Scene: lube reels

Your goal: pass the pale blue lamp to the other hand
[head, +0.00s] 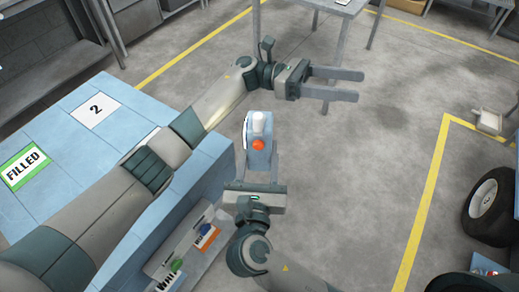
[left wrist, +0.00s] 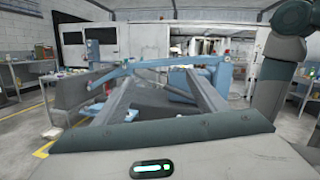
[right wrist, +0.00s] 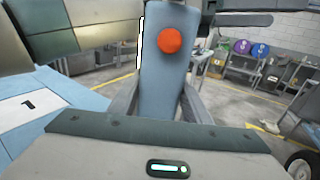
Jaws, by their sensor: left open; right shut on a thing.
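The pale blue lamp (head: 258,158) has an orange-red button and a white top, and stands upright in my right gripper (head: 256,180). The right wrist view shows the lamp (right wrist: 162,85) between both fingers, which are shut on its lower part. My left gripper (head: 335,84) is open and empty, beyond the lamp and to its right in the head view, with its fingers pointing right. The left wrist view shows the left gripper's spread fingers (left wrist: 165,95) with nothing held between them. The lamp's lower end is hidden by the right gripper.
A blue table (head: 60,125) with a "2" label (head: 95,110) and a green "FILLED" label (head: 25,166) is at the left. A black tyre (head: 487,207) is at the right. Open floor lies between.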

